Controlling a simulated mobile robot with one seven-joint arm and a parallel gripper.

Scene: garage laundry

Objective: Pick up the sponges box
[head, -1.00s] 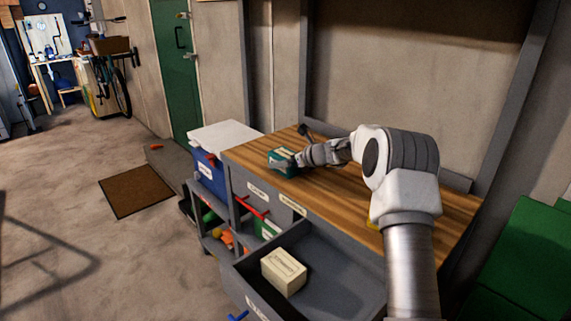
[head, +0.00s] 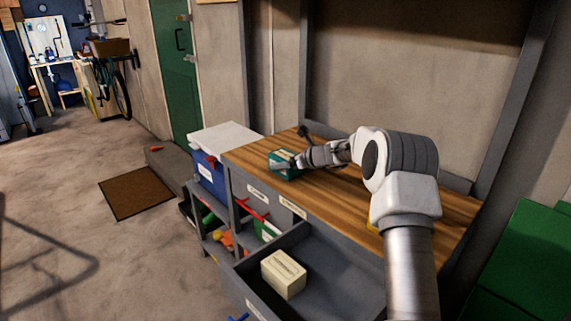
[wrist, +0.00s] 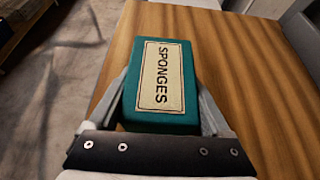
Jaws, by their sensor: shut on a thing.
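The sponges box (wrist: 163,85) is teal with a cream label reading SPONGES. In the wrist view it sits between the two fingers of my gripper (wrist: 162,100), which are shut on its sides. In the head view the sponges box (head: 279,158) is at the left part of the wooden worktop (head: 335,186), with my gripper (head: 290,164) at its right side. I cannot tell whether the box touches the worktop or is slightly above it.
An open grey drawer (head: 335,262) below the worktop holds a cream box (head: 284,273). A blue bin with a white lid (head: 226,137) stands left of the worktop. The worktop's middle is mostly clear.

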